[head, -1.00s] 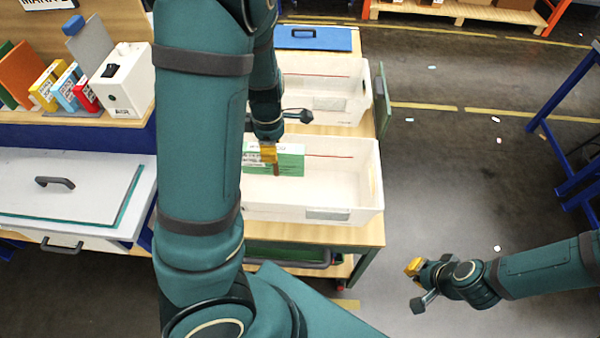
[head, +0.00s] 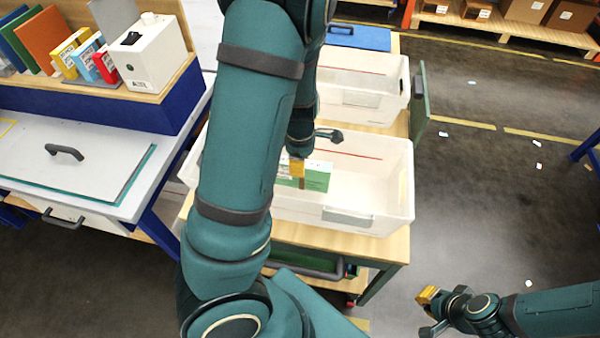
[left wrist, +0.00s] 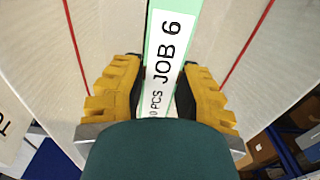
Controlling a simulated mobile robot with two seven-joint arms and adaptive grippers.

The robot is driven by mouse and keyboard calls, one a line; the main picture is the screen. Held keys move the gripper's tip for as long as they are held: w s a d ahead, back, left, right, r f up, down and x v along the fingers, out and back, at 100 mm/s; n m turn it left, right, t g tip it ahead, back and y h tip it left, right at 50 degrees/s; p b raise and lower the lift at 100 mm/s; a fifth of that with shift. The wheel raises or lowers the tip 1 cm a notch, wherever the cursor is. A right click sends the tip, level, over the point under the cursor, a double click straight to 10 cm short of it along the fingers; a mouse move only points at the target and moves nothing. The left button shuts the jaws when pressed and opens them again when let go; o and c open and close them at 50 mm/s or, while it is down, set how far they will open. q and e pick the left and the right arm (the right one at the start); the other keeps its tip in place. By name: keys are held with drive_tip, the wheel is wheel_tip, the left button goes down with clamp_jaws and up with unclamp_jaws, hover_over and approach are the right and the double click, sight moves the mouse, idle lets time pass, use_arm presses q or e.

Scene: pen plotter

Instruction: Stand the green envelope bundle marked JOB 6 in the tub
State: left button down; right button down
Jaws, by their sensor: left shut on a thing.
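The green envelope bundle (head: 318,178) is inside the near white tub (head: 385,215), upright, with its lower part close to the tub floor. I cannot tell whether it touches the floor. My left gripper (head: 297,168) is shut on it from above; my left arm hides part of the tub and bundle. In the left wrist view the bundle's white label (left wrist: 166,50) reads JOB 6 between the yellow fingers of the left gripper (left wrist: 160,95). My right gripper (head: 428,296) is low at the right, away from the tub; its finger opening is unclear.
A second white tub (head: 360,108) stands behind the near one on the wooden-topped cart (head: 385,246). A blue lidded item (head: 358,38) lies farther back. At left are a white bench (head: 70,165) and a shelf with coloured bundles and a white box (head: 150,55). Floor at right is mostly clear.

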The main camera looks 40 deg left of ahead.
use_arm(q)
wheel_tip(320, 180, down, 3)
drive_tip(key=shift+f+b, duration=0.2)
drive_tip(key=shift+b, duration=0.55)
drive_tip(key=shift+r, duration=0.1)
drive_tip(key=c, duration=0.8)
unclamp_jaws()
wheel_tip(320, 180, up, 11)
drive_tip(key=p, duration=0.6)
drive_tip(key=shift+r, duration=0.55)
